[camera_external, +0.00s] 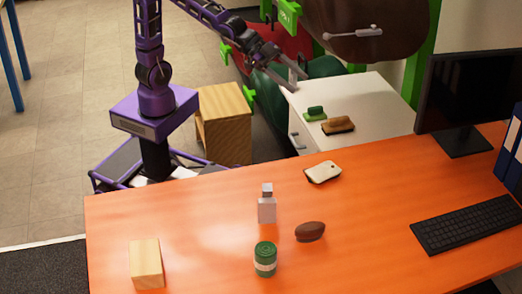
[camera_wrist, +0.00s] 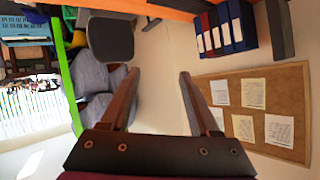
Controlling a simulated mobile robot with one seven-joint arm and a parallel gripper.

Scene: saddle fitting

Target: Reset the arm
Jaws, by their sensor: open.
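My arm (camera_external: 205,12) is purple and rises from my base at the left, behind the orange desk. It reaches up and to the right, then bends down. My gripper (camera_external: 298,80) hangs near the left edge of the white cabinet, above or in front of it; the exact gap is hard to tell. In the wrist view my gripper (camera_wrist: 157,85) has its two fingers wide apart with nothing between them. The wrist view is turned sideways and looks toward the room, not at the desk top.
The orange desk (camera_external: 200,225) holds a clear bottle (camera_external: 266,209), green tin (camera_external: 265,258), brown oval item (camera_external: 310,231), wooden block (camera_external: 146,263) and keyboard (camera_external: 465,224). Brushes (camera_external: 338,125) lie on the white cabinet (camera_external: 370,95). A brown saddle-like form (camera_external: 395,35) is behind. The wrist view shows a corkboard (camera_wrist: 285,80).

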